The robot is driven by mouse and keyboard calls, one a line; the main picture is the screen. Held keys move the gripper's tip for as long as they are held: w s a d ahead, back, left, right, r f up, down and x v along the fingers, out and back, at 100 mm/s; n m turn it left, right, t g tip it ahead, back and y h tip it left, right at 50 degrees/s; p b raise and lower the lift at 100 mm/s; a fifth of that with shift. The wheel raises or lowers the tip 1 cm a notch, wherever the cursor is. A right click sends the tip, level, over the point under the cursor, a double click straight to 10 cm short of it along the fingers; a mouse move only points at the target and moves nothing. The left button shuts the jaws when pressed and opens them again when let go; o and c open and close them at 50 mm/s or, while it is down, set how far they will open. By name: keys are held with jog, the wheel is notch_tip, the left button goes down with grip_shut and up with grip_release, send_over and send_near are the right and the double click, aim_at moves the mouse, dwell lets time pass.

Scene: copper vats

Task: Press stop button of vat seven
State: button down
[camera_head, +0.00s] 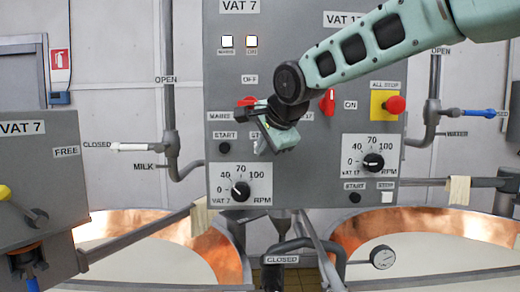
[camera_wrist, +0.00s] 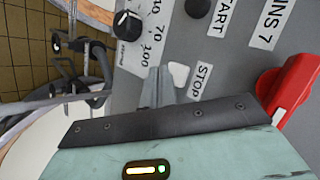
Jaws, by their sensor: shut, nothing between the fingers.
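The control panel (camera_head: 300,170) has a vat 7 side at left and a vat 17 side at right. In the wrist view, the white stop button (camera_wrist: 179,74) sits by the STOP label (camera_wrist: 202,80). My gripper (camera_wrist: 158,78) is shut and empty, its fingertips right beside the button and partly overlapping it in view. I cannot tell whether they touch it. In the head view, my gripper (camera_head: 274,140) covers most of the stop button area. The black vat 7 start button (camera_head: 225,148) is left of it, and also shows in the wrist view (camera_wrist: 198,7).
The vat 7 dial (camera_head: 240,191) is below the gripper, also in the wrist view (camera_wrist: 127,23). A red mains switch (camera_head: 247,101) is close above; a red handle (camera_wrist: 290,95) is near the wrist. The ALL STOP button (camera_head: 396,104) is at right. Pipes and vats lie below.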

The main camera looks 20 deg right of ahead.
jog(key=shift+w+d, duration=0.15)
jog(key=shift+w, duration=0.25)
jog(key=shift+w+d, duration=0.15)
jog(key=shift+w, duration=0.3)
dwell(0.8)
jog(key=shift+s+b, duration=0.1)
jog(key=shift+b, duration=0.2)
jog(key=shift+s+a+b, duration=0.25)
jog(key=shift+s+b, duration=0.35)
jog(key=shift+s, duration=0.15)
jog(key=shift+s+a+b, duration=0.25)
jog(key=shift+s+b, duration=0.25)
jog(key=shift+s, duration=0.3)
jog(key=shift+s+a+b, duration=0.3)
jog(key=shift+s+b, duration=0.25)
jog(key=shift+s, duration=0.25)
jog(key=shift+s+a+b, duration=0.25)
jog(key=shift+s+b, duration=0.25)
jog(key=shift+s, duration=0.3)
